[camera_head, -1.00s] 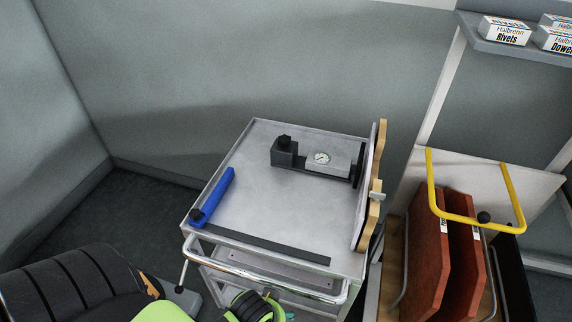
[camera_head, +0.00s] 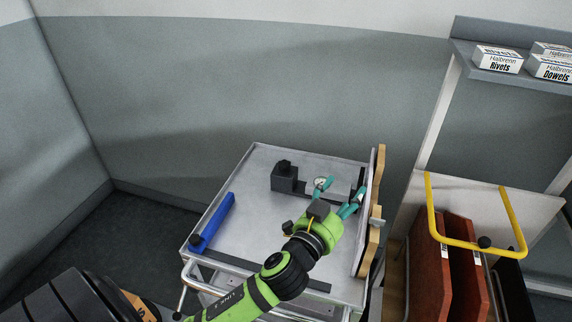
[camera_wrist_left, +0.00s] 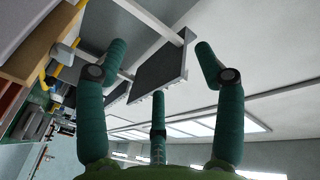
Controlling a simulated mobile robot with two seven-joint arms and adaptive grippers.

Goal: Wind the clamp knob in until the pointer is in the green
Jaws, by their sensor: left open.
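The clamp (camera_head: 284,178) is a dark block with a black knob (camera_head: 284,164) on top, lying toward the back of the grey cart top. A bar runs right from it to a dark end plate. Its small round white gauge (camera_head: 320,183) is partly covered by my fingers, and its pointer is too small to read. My left gripper (camera_head: 342,196) is over the clamp's right part, apart from the knob. Its teal fingers are spread open and empty, and they also show spread in the left wrist view (camera_wrist_left: 155,75). My right gripper is out of view.
A blue bar (camera_head: 214,222) with a black knob lies along the cart's left side. A tan upright board (camera_head: 375,195) edges the right side. Beyond it stand red-brown panels (camera_head: 458,262) and a yellow handle (camera_head: 477,244). The cart top's left middle is clear.

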